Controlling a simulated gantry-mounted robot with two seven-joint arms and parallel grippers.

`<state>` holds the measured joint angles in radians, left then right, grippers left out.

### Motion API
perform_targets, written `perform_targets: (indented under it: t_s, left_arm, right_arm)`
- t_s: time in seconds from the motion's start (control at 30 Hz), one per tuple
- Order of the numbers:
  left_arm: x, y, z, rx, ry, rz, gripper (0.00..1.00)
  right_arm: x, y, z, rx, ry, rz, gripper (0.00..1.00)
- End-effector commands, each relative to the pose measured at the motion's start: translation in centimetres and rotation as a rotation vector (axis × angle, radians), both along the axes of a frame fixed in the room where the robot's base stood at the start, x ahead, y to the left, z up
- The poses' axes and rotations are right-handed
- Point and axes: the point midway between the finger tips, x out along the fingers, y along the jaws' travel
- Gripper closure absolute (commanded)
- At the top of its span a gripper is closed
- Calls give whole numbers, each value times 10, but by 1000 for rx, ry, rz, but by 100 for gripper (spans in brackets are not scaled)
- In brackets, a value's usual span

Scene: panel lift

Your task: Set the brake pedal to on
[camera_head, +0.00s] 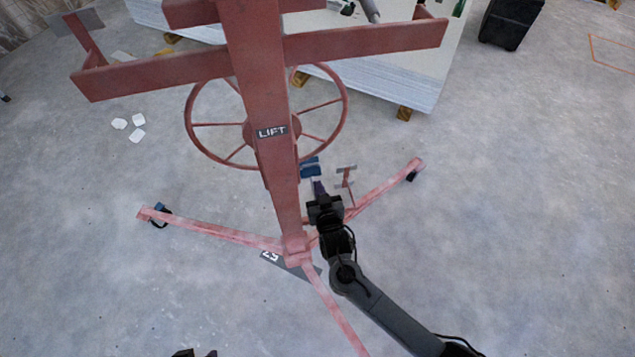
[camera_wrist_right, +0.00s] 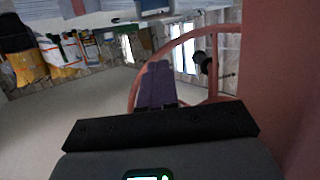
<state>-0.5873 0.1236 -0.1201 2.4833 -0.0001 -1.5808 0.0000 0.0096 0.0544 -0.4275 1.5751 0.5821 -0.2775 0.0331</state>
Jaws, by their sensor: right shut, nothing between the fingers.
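The red panel lift (camera_head: 265,100) stands on splayed legs. What looks like the brake pedal (camera_head: 347,178), a small red piece with pale cross-plates, is low by the right leg. My right gripper (camera_head: 317,186) is shut and empty, low beside the lift's post and left of this pedal; I see no clear contact. Its closed purple fingers (camera_wrist_right: 157,85) show in the right wrist view, where the pedal cannot be made out. A blue part (camera_head: 310,167) lies just past the fingertips. Small dark tips, probably my left gripper (camera_head: 195,353), show at the bottom edge, mostly cut off.
The lift's spoked wheel (camera_head: 190,124) and arms overhang the work area. A stack of white panels (camera_head: 400,85) stands behind and a black case (camera_head: 510,22) at the top right. White pieces (camera_head: 137,135) lie on the floor at left. The floor at right is clear.

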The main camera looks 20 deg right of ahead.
Motion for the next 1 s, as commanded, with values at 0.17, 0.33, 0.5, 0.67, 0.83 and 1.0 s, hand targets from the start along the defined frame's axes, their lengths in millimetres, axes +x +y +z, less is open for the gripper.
perform_targets:
  t_s: [0.17,0.33,0.5,0.67,0.83,1.0]
  left_arm:
    - [-2,1,-26,4,7,-3,53]
    - [3,1,-42,3,-8,-2,53]
    - [4,0,-60,-1,-9,2,53]
    - [4,-1,-71,-7,-7,5,53]
    - [3,-2,-77,-9,-5,7,53]
    - [3,-2,-77,-9,-5,7,53]
  right_arm:
    - [32,-6,-12,-2,-5,-2,100]
    - [64,-11,-21,-3,-4,0,100]
    - [82,-15,-37,-2,0,0,100]
    - [90,-16,-48,-1,-1,0,100]
    - [95,-17,-54,-1,-1,0,100]
    - [96,-17,-55,-1,-1,0,100]
